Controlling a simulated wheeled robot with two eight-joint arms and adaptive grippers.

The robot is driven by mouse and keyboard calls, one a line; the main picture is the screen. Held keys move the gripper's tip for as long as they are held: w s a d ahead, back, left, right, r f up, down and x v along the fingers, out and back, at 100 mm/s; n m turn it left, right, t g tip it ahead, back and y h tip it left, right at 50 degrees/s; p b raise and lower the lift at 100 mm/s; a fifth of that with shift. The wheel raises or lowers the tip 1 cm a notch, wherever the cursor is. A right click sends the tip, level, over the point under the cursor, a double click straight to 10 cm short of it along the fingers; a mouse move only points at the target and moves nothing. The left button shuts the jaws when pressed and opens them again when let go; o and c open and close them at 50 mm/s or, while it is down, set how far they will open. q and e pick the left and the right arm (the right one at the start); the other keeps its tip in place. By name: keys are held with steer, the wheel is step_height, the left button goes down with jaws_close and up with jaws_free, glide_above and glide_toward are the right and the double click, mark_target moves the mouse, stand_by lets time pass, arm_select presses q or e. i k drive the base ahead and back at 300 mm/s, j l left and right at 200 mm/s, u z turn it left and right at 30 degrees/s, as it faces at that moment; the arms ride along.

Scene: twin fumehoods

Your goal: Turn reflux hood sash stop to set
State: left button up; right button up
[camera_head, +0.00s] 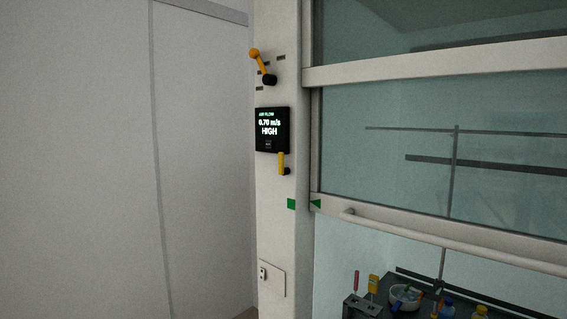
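A fumehood fills the right side of the head view. On its pale side post (275,225) is an orange lever (260,61) on a dark pivot, tilted up to the left, with small dark marks around it. Lower is a yellow handle (281,163) on a dark pivot, standing upright just under the airflow display. I cannot tell from the picture which of the two is the sash stop. The glass sash (440,150) is partly raised, with a pale handle bar (450,242) along its lower edge. Neither of my grippers is in view.
The black display (271,130) reads 0.70 m/s HIGH. A green square (291,204) on the post lines up with a green triangle (315,204) on the sash frame. Below the sash are a bowl (404,297), bottles and a dark rack (361,307). A plain grey wall (80,160) stands left.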

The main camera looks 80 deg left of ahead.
mark_target(282, 171)
steer(key=u, duration=2.55)
